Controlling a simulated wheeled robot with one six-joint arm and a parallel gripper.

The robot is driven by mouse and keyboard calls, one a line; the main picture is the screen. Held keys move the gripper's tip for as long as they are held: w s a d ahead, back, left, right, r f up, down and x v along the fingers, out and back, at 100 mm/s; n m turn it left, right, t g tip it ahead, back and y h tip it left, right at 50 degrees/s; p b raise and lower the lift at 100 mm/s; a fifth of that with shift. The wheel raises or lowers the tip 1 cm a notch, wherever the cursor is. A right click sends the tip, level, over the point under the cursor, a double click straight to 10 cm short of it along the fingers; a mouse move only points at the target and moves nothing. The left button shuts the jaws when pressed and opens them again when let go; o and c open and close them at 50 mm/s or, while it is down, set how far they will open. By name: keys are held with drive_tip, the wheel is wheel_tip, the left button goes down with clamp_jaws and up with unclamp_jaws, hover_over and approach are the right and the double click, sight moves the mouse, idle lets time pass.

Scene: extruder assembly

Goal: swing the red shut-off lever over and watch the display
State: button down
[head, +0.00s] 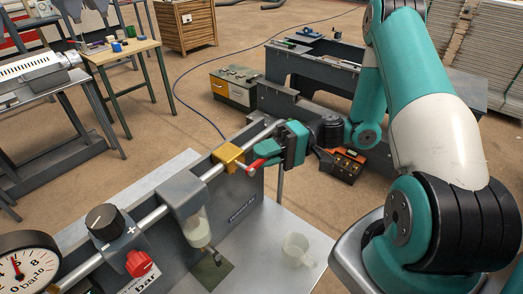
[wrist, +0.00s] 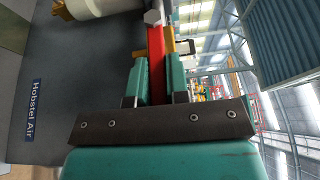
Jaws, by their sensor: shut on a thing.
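The red shut-off lever (head: 257,164) sits on a brass valve (head: 229,157) in the silver pipe along the grey panel. My gripper (head: 268,158) is shut on the lever. In the wrist view the red lever (wrist: 156,58) stands between my two teal fingers (wrist: 156,88). The only display I make out is a round white pressure gauge (head: 32,262) at the lower left, marked in bar and cut off by the picture edge. Its red needle points roughly upward.
Left of the valve along the pipe are a filter bowl (head: 195,228), a black knob (head: 103,220) and a red knob (head: 139,263). A clear cup (head: 297,250) stands on the bench below. A wooden table (head: 124,50) and a crate (head: 186,25) stand behind.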

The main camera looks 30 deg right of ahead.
drive_tip(key=c, duration=1.1)
unclamp_jaws()
drive_tip(key=d+p, duration=0.3)
drive_tip(key=d, duration=0.4)
drive_tip(key=shift+s+d, duration=0.25)
drive_tip(key=shift+s, duration=0.05)
